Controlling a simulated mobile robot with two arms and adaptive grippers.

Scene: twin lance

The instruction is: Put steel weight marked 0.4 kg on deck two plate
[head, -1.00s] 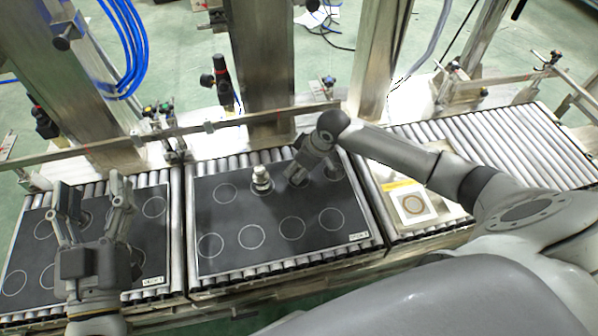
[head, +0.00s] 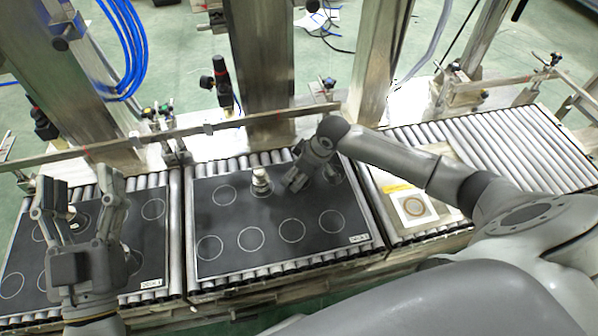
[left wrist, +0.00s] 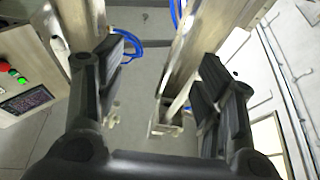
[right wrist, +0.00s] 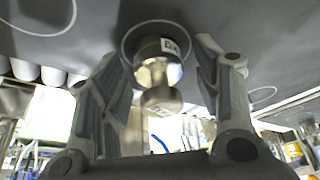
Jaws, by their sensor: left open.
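A steel weight (head: 261,183) stands upright on the black middle plate (head: 225,255), towards its back edge. Its label is too small to read. In the right wrist view the weight (right wrist: 160,72) stands in a white ring between the open fingers, apart from both. My right gripper (head: 295,184) is low over this plate, just right of the weight, and open. My left gripper (head: 80,195) is open above the left black plate (head: 150,235). A small pale object (head: 72,212) shows between its fingers in the head view, partly hidden. The left wrist view shows nothing between the fingers (left wrist: 160,95).
Both black plates lie on rollers and bear white rings. A board with a ringed white square (head: 413,207) lies on the right conveyor; bare rollers (head: 515,145) extend beyond it. A metal rail (head: 230,122) and thick posts (head: 258,60) stand behind the plates.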

